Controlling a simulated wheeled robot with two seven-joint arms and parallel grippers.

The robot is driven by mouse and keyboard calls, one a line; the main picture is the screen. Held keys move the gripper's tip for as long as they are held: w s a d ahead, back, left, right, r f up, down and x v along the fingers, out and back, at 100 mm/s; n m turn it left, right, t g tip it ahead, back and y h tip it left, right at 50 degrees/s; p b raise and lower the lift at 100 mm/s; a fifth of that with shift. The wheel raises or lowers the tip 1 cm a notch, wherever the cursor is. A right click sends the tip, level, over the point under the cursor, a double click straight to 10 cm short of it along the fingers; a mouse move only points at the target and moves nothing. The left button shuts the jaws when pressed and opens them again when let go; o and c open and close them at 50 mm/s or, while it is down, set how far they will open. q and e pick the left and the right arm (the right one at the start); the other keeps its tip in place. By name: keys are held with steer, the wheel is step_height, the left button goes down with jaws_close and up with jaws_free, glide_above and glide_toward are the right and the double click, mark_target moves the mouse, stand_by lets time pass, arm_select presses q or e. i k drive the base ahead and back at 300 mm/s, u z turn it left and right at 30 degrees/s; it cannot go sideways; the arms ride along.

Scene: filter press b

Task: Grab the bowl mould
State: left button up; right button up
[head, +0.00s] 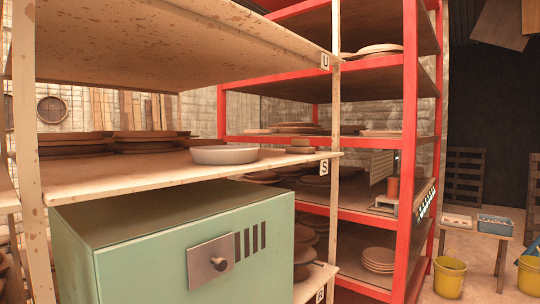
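A shallow, round, pale grey bowl-like piece (224,155) sits upright on the middle beige shelf (110,178), near its front edge. It looks like the bowl mould, though I cannot be sure from its shape alone. Neither of my grippers shows in the head view.
A green metal cabinet (170,235) stands under that shelf. A beige board (180,45) hangs close above it. Stacked brown slabs (135,140) and a small round piece (300,146) share the shelf. A red rack (412,150) stands behind; yellow buckets (449,277) stand at right.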

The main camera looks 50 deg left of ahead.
mark_target(208, 154)
steer(key=i, duration=0.85)
steer(key=u, duration=2.55)
